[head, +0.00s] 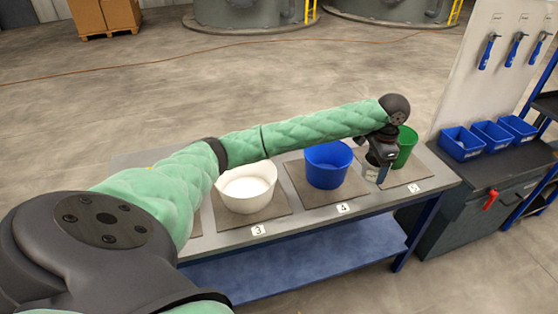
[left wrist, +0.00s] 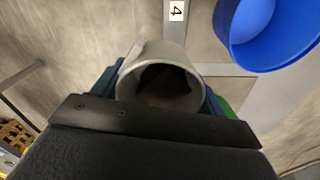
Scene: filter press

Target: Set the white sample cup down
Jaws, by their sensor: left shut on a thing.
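The white sample cup (left wrist: 172,56) shows pale grey in the left wrist view, with its round mouth toward the camera and a dark inside. My left gripper (left wrist: 160,92) is shut on it, one blue finger on each side. In the head view, my left gripper (head: 380,172) points down over the table, between the blue bucket (head: 328,166) and the green bucket (head: 406,146). The cup is mostly hidden there, and I cannot tell whether it touches the table (head: 433,172). My right gripper is not in view.
A white bowl (head: 247,190) stands on the mat by label 3, and the blue bucket on the mat by label 4. Blue bins (head: 461,145) sit on a dark bench (head: 480,175) at the right. Bare table shows along the front edge.

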